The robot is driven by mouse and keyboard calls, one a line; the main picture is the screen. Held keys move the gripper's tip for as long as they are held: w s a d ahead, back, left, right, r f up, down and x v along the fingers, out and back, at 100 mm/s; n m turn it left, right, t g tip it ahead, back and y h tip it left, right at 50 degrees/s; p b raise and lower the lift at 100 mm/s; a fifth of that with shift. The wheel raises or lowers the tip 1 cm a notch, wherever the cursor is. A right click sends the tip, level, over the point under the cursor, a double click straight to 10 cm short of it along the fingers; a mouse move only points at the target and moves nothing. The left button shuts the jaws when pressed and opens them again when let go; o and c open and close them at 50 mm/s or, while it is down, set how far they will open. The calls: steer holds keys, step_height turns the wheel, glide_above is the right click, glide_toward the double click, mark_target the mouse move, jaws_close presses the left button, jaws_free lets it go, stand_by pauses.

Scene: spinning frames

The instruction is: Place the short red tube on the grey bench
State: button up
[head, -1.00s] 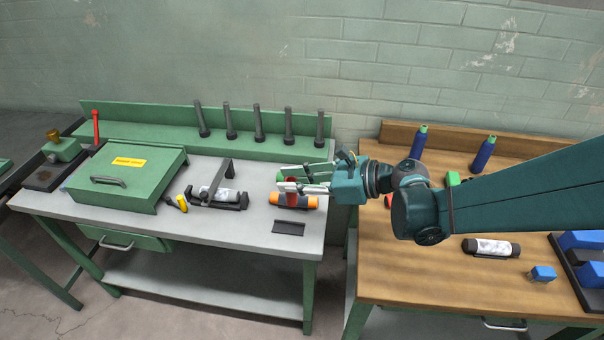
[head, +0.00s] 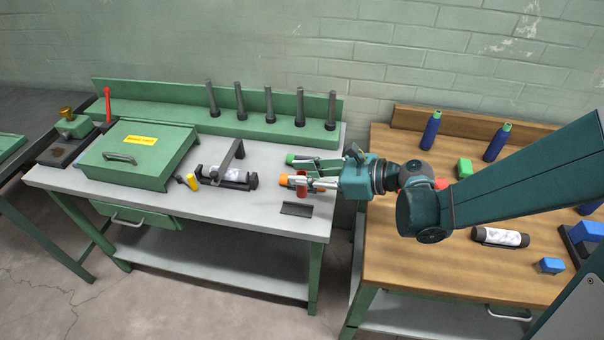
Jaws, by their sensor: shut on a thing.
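The short red tube (head: 302,190) is upright between the fingers of my gripper (head: 300,176), which is shut on it. My fingers partly cover it. My gripper reaches in from the right, over the right end of the grey bench (head: 228,206) with green legs and backboard. I cannot tell whether the tube's lower end touches the bench top. An orange-ended cylinder (head: 285,180) lies right by the tube, mostly hidden by the fingers.
A black tray (head: 297,209) lies in front of the tube. A dark bracket with a pale cylinder (head: 228,178), a yellow-handled tool (head: 192,182) and a green case (head: 137,153) stand left. Several dark posts (head: 270,105) line the back. A wooden bench (head: 410,262) stands right.

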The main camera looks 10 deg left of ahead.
mark_target(303, 193)
steer(key=shift+f, duration=0.15)
steer(key=shift+f+b, duration=2.2)
steer(key=shift+f, duration=1)
steer(key=shift+f+b, duration=0.5)
steer(key=shift+f, duration=0.1)
steer(key=o, duration=0.9)
steer(key=shift+d, duration=0.15)
steer(key=shift+v, duration=5.9)
